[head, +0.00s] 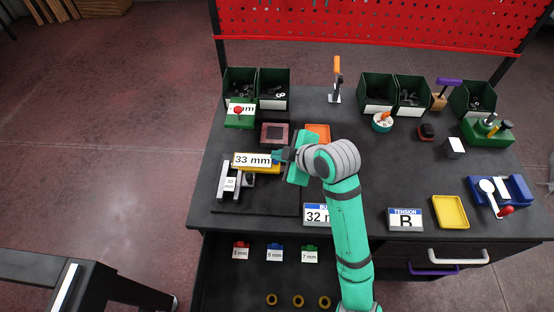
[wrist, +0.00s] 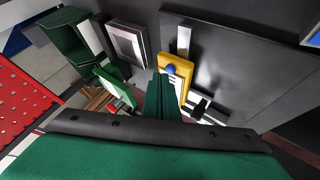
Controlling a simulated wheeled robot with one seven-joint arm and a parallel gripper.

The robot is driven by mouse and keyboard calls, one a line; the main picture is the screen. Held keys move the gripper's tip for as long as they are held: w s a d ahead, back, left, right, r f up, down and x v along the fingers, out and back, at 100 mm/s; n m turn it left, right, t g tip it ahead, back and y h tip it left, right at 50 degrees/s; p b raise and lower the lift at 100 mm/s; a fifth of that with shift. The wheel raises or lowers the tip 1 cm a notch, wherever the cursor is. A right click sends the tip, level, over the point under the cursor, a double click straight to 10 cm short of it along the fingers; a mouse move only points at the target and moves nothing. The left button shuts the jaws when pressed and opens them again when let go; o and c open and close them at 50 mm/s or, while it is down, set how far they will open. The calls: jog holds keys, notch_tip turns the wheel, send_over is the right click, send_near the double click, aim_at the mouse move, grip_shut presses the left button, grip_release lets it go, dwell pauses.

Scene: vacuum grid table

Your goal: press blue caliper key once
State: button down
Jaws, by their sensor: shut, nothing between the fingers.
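The yellow caliper body (head: 268,170) sits on a black base at the left of the table, with a white plate (head: 252,160) reading 33 mm. Its blue key (wrist: 171,69) shows as a round button in the wrist view, on the yellow body (wrist: 184,65). In the head view the key is hidden or too small to tell. My gripper (head: 279,156) is shut and empty, at the right end of the plate. In the wrist view its green fingertips (wrist: 161,78) are beside the blue key; I cannot tell whether they touch it.
A square framed block (head: 274,132) and a green block with a red knob (head: 239,113) stand behind the caliper. An orange tray (head: 318,132) is behind my wrist. A 32 sign (head: 314,214) stands at the front edge, above an open drawer (head: 225,280).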

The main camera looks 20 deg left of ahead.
jog(key=shift+f, duration=0.45)
dwell(0.6)
jog(key=shift+r, duration=0.85)
jog(key=shift+r, duration=2.5)
